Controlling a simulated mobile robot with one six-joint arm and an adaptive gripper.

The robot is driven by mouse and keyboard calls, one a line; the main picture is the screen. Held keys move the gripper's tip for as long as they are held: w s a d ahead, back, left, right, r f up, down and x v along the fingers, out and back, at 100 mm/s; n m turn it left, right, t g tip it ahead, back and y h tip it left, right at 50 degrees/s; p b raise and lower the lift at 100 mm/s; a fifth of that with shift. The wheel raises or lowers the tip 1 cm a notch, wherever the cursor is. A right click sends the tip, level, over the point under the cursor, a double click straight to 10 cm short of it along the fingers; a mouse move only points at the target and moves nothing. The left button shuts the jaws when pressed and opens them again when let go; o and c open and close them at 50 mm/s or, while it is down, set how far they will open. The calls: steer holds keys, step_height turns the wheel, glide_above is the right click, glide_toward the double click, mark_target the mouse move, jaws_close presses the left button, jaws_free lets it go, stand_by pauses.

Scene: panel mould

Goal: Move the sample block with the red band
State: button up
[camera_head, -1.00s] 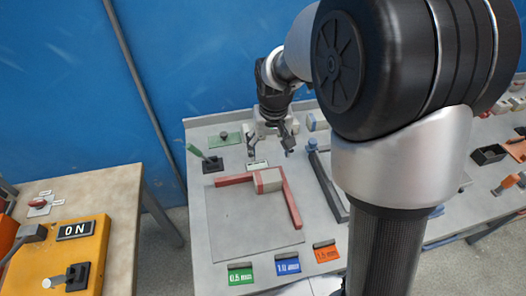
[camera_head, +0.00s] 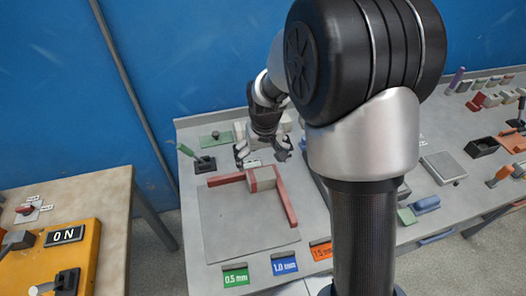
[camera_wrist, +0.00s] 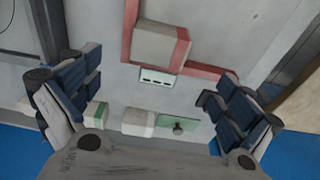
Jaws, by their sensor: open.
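A cream block (camera_head: 264,178) sits in the corner of a red L-shaped stop (camera_head: 285,203) on a grey plate (camera_head: 228,222). A reddish strip shows along its left side in the head view. In the wrist view the block (camera_wrist: 160,46) lies at top centre, against the red stop. My gripper (camera_head: 263,153) is open and empty just behind the block, its fingers spread left and right. In the wrist view the fingers (camera_wrist: 152,92) stand wide apart, with the block beyond their tips. A small slotted white plate (camera_wrist: 157,78) lies between them and the block.
A block with a green band (camera_wrist: 96,113) and a white block (camera_wrist: 138,122) stand behind, near a green plate with a knob (camera_wrist: 179,127). A green-handled lever (camera_head: 203,163) is at left. Thickness labels (camera_head: 284,262) line the front. The grey plate's middle is clear.

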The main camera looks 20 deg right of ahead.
mark_target(261, 175)
steer(key=f, duration=0.3)
steer(key=w+f+b, duration=0.1)
steer(key=f, duration=0.2)
steer(key=f+b, duration=0.1)
steer(key=f, duration=0.3)
steer(key=shift+w, duration=0.25)
steer(key=shift+r, duration=0.1)
steer(key=shift+c, duration=0.3)
steer(key=c, duration=1.3)
steer(key=o, duration=1.4)
steer(key=shift+c, duration=0.2)
step_height(261, 175, up, 12)
steer(key=s, duration=0.1)
steer(key=shift+s, duration=0.4)
